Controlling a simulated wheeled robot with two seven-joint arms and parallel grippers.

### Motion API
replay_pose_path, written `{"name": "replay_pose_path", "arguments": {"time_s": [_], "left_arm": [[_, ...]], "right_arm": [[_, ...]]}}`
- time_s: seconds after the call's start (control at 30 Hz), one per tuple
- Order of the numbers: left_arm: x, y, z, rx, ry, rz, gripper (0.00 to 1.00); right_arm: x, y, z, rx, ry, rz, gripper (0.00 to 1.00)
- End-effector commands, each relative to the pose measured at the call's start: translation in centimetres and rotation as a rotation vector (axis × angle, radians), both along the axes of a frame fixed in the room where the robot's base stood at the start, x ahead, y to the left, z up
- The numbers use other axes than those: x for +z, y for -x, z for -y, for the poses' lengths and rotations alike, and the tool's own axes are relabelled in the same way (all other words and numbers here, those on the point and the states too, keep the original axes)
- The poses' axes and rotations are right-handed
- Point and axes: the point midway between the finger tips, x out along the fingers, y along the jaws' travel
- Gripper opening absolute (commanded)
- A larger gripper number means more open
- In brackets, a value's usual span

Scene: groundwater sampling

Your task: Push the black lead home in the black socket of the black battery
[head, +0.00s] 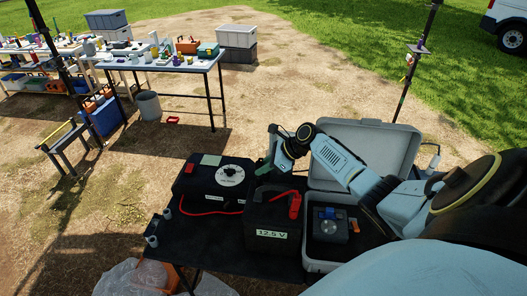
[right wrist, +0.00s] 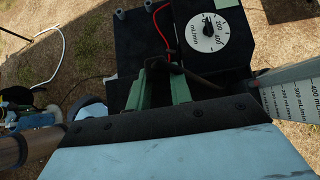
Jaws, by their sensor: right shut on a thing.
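The black battery (head: 262,214) stands on the black table, with a "12.5 V" label on its front. A red plug (head: 295,206) stands at its right side, and a red lead runs to the pump box. My right gripper (head: 265,168) is at the battery's back left, its green fingers pointing down. In the right wrist view the fingers (right wrist: 158,80) are shut on a small dark piece, taken as the black lead (right wrist: 157,66). The black socket is hidden, so I cannot tell how far the lead is in. My left gripper is not in view.
The black pump box (head: 205,187) with a white dial stands left of the battery. An open grey case (head: 368,143) holding a dark device (head: 330,226) is close on the right. Small grey fittings (head: 152,240) sit at the table's left edge.

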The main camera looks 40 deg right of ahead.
Motion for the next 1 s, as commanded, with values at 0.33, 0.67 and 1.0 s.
{"name": "replay_pose_path", "arguments": {"time_s": [0.33,0.67,1.0], "left_arm": [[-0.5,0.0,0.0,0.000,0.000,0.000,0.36],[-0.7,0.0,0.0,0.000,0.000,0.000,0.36],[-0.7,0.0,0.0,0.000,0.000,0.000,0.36]], "right_arm": [[-0.9,0.0,0.0,-0.001,-0.001,0.000,0.03],[-1.4,0.0,0.0,0.000,-0.001,0.001,0.32],[-1.4,0.0,0.0,0.000,0.000,0.000,0.47]]}}
